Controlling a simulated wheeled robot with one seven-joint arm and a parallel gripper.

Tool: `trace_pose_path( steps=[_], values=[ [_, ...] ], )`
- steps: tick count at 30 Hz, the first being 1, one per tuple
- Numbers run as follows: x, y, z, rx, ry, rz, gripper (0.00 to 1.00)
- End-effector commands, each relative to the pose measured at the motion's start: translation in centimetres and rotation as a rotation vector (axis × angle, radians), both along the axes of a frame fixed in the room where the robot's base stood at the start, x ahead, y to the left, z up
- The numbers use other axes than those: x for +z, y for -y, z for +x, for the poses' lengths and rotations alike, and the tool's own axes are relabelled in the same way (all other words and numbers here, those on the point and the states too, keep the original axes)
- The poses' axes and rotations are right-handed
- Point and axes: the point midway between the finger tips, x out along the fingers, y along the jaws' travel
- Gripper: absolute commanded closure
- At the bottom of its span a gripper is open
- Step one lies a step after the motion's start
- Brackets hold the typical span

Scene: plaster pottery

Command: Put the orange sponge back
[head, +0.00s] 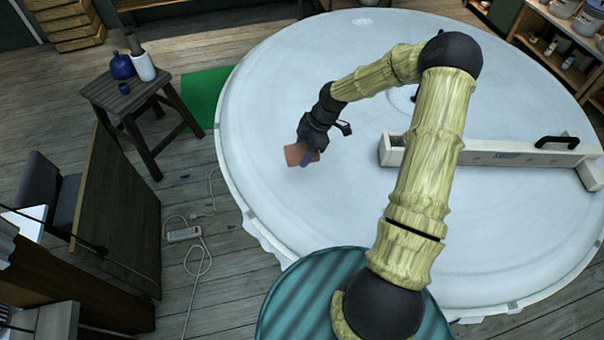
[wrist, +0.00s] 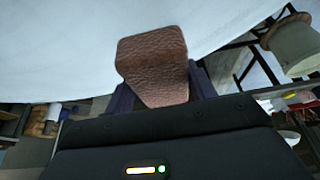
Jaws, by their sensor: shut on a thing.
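The orange sponge (head: 297,155) is a small brownish-orange block with a rough surface. My gripper (head: 306,158) is shut on it, over the left part of the large round white table (head: 290,220). In the wrist view the sponge (wrist: 153,65) sticks out between the two dark purple fingers (wrist: 160,88). The fingers are partly hidden behind it. I cannot tell from the head view how far the sponge is above the table top.
A long white trough-like fixture (head: 500,153) with a black handle lies across the table's right side. A dark stool (head: 112,92) with a blue vase (head: 122,66) stands left. A power strip (head: 183,234) lies on the floor. The table's left part is clear.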

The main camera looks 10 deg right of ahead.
Motion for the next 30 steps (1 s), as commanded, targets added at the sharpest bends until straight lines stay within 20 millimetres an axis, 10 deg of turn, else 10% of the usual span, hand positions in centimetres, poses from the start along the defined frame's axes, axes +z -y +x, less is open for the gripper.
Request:
trace_pose_path(
  steps=[30],
  values=[
    [-7.1,0.3,0.0,-0.009,-0.002,0.001,0.66]
  ],
)
